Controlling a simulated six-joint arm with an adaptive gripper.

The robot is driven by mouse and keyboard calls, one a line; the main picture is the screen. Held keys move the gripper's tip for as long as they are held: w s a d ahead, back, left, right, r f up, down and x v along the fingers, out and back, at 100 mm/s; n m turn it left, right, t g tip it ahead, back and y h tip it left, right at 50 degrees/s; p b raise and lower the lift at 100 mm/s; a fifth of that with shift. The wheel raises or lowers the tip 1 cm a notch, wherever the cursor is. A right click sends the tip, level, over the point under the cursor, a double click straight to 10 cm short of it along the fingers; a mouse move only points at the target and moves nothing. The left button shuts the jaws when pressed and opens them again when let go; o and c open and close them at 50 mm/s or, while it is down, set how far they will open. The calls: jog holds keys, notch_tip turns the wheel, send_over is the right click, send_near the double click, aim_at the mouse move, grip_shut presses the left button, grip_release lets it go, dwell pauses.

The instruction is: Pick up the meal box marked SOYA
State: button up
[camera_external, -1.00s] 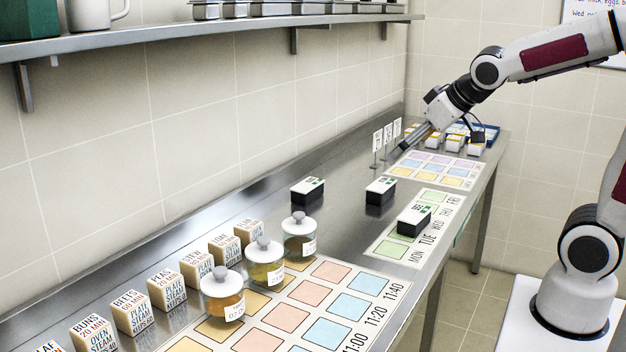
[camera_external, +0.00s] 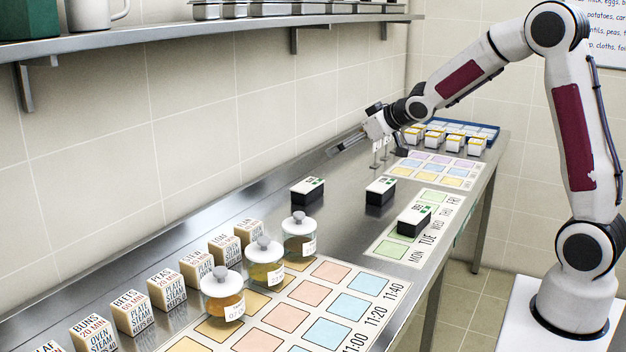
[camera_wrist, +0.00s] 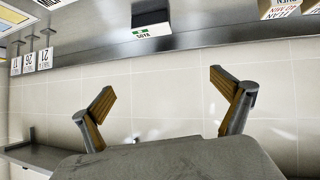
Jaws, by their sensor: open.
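The meal box marked SOYA (camera_wrist: 150,25) shows at the top middle of the wrist view, black with a white top and a green mark, its lettering upside down. It appears to be the black box (camera_external: 307,190) nearest the wall in the external view, where its print is too small to read. It rests on the steel counter. My gripper (camera_external: 338,150) is open and empty, above the counter and apart from the box, farther along the counter. Its two spread fingers (camera_wrist: 162,86) face the tiled wall in the wrist view.
Two similar black boxes (camera_external: 380,191) (camera_external: 413,221) stand to the right. Number signs (camera_wrist: 30,62) stand on posts near my gripper. Jars (camera_external: 264,262) and labelled cubes (camera_external: 196,268) stand nearer the camera. A shelf (camera_external: 200,36) runs along the wall.

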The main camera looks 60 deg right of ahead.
jog(key=w+d+f+t+y, duration=0.1)
jog(key=w+d+f, duration=0.4)
jog(key=w+f, duration=0.25)
jog(key=t+y, duration=0.2)
send_near(311, 185)
jog(key=w, duration=0.1)
jog(key=w+f, duration=0.1)
jog(key=w, duration=0.1)
jog(key=shift+w+d+n, duration=0.1)
jog(key=shift+w+n, duration=0.2)
jog(key=shift+n, duration=0.1)
jog(key=shift+w, duration=0.1)
jog(key=shift+x, duration=1.2)
jog(key=shift+w+f, duration=0.1)
jog(key=shift+f, duration=0.05)
jog(key=shift+g, duration=0.3)
jog(key=shift+x, duration=2.5)
jog(key=c, duration=1.3)
